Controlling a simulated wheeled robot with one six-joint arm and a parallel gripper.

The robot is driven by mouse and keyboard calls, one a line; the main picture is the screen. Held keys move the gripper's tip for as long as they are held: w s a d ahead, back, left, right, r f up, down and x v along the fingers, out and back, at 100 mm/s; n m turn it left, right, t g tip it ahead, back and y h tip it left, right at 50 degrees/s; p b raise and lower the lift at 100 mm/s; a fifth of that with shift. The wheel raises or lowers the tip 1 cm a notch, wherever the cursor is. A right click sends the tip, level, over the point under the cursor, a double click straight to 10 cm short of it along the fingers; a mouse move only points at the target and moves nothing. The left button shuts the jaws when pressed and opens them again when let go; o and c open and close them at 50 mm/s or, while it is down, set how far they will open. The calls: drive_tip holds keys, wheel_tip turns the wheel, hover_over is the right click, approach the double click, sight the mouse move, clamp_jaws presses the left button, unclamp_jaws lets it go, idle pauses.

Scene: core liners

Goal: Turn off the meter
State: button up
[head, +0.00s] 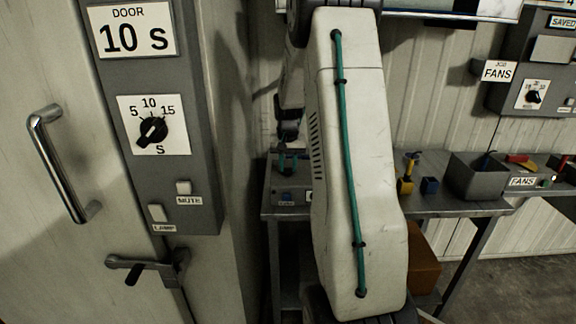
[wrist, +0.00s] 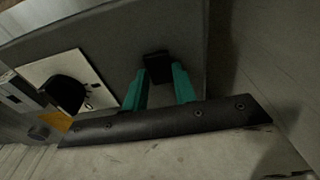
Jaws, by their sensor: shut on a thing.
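In the wrist view my gripper (wrist: 160,82) has its two teal fingers closed on a small black block (wrist: 157,66), possibly a switch or knob, on a dark grey panel (wrist: 215,30). Beside it on the panel is a white plate (wrist: 45,70) with a black knob (wrist: 66,94); its printing is too small to read. I cannot tell for sure whether this panel is the meter. In the head view my gripper (head: 289,164) is small, above the left end of the bench, partly hidden by my white arm. The panel there is mostly hidden behind my arm.
A FANS box (head: 515,70) hangs at right. At left, a door (head: 50,200) has a control panel (head: 205,130) with a dial (head: 153,129) and a lever (head: 145,268).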

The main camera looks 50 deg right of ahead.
drive_tip(key=o, duration=1)
drive_tip(key=shift+s+a+t+h, duration=0.2)
drive_tip(key=shift+t+h, duration=0.3)
drive_tip(key=shift+h, duration=0.1)
drive_tip(key=shift+s+a+t+h, duration=0.15)
drive_tip(key=shift+a+t+h, duration=0.05)
drive_tip(key=shift+t+h, duration=0.35)
drive_tip(key=v, duration=0.7)
drive_tip(key=s+a+r+n+g+y, duration=0.1)
drive_tip(key=s+a+r+n, duration=0.1)
drive_tip(key=s+a, duration=0.4)
drive_tip(key=s+a+r+n+g+y, duration=0.1)
drive_tip(key=s+a, duration=0.5)
drive_tip(key=a, duration=0.9)
wheel_tip(320, 180, up, 2)
drive_tip(key=shift+s+a+r+n+g+y, duration=0.2)
drive_tip(key=shift+s+a+n+g+y, duration=0.2)
drive_tip(key=shift+n, duration=0.5)
